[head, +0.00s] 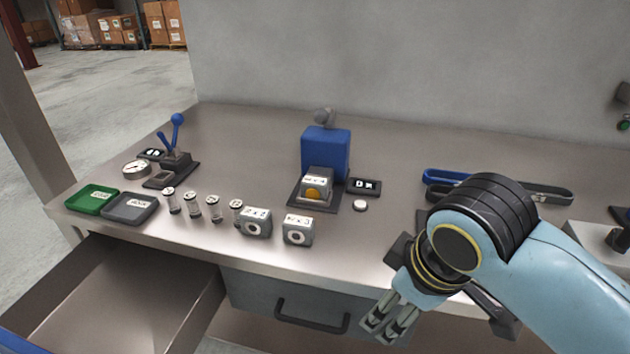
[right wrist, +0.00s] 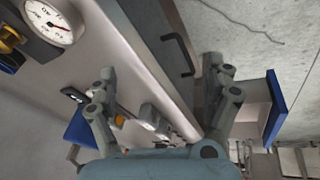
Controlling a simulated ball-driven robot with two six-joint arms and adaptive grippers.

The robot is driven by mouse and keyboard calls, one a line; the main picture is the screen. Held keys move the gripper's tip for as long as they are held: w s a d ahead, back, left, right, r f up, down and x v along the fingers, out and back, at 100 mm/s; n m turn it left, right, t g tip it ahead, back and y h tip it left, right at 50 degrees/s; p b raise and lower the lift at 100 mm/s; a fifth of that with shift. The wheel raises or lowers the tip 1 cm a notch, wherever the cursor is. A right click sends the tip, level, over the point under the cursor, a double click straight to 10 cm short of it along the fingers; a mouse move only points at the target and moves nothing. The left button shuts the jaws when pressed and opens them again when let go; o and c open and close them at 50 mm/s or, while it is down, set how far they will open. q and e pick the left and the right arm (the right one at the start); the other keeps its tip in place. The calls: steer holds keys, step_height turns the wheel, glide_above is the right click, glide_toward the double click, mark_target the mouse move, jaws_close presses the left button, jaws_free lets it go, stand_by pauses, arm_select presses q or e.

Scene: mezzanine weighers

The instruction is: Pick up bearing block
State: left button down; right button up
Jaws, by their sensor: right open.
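Two grey bearing blocks, each with a white label on top and a round bore in its front face, stand near the table's front edge in the head view. One is the left block (head: 256,222), the other the right block (head: 297,231), with a small gap between them. A similar grey block (head: 317,182) with an orange disc in front sits at the blue fixture (head: 326,150). My right gripper (head: 378,328) is open and empty, in front of the table edge, to the right of and nearer than the blocks. It also shows in the right wrist view (right wrist: 158,82). My left gripper is not in view.
Several small cylinders (head: 192,207) stand left of the blocks. Green (head: 92,200) and grey (head: 130,207) trays lie farther left, near a blue-knobbed lever (head: 176,150). An open drawer (head: 120,290) juts out at left. A closed drawer handle (head: 312,318) sticks out below the blocks.

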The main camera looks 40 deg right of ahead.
step_height(320, 180, up, 3)
steer(key=w+n, duration=0.2)
steer(key=w, duration=0.1)
steer(key=n+h, duration=0.3)
steer(key=n, duration=1.7)
glide_toward(314, 182)
steer(key=shift+n, duration=0.4)
steer(key=x, duration=1)
steer(key=shift+f+b, duration=0.25)
steer(key=shift+b, duration=0.05)
steer(key=shift+r, duration=0.1)
steer(key=c, duration=1.5)
steer(key=shift+c, duration=0.3)
